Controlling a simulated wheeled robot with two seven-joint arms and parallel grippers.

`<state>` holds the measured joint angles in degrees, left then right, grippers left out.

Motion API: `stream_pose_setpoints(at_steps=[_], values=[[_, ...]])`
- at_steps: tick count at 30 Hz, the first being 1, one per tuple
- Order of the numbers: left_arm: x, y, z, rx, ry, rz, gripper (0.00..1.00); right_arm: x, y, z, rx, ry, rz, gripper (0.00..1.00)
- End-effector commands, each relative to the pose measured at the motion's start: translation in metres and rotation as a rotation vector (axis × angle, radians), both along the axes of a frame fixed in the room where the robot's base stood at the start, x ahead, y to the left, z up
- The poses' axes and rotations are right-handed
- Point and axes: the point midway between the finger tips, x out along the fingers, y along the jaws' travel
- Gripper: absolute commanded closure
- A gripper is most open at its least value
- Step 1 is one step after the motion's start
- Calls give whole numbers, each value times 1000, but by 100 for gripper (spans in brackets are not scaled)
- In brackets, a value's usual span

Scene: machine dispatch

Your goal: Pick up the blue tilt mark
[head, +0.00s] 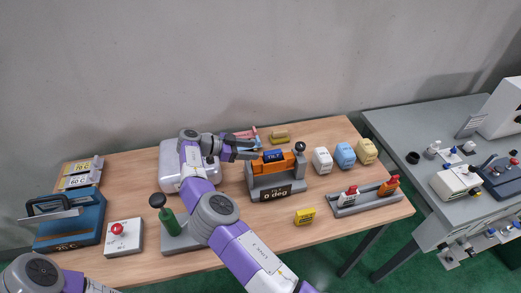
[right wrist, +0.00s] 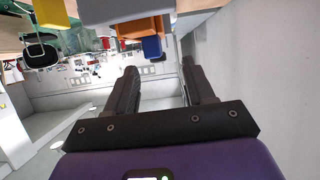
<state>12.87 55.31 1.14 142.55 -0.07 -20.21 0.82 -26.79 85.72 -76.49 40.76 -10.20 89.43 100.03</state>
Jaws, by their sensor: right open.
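The blue tilt mark (head: 273,156) is a small blue block with pale lettering. It sits on top of an orange bar (head: 282,165) on a grey stand whose plate (head: 277,192) reads 0 deg. My right gripper (head: 256,149) is open and empty, just left of the mark in the head view, its fingers pointing toward it. In the right wrist view the open fingers (right wrist: 159,75) show, with the blue mark (right wrist: 152,47) ahead of their tips and apart from them. My left gripper is out of view; only part of its arm shows at the lower left.
White, blue and yellow blocks (head: 345,156) stand right of the stand. A grey tray (head: 365,202) with red and orange pieces is at the front right. A yellow tag (head: 305,216) lies in front. A silver box (head: 170,167) is behind my right arm.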

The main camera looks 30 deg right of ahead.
Motion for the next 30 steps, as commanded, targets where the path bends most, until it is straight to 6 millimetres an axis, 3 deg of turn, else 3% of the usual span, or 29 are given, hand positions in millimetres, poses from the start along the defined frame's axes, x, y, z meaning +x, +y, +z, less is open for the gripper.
stream_pose_setpoints(at_steps=[11,19,28,30], values=[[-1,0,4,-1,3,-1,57,-7,-27,-12,-1,1,-2,47],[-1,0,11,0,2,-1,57,-15,-61,-28,-1,-1,0,47],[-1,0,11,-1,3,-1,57,-16,-66,-31,1,-2,2,47],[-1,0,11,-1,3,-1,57,-16,-66,-31,1,-2,2,56]])
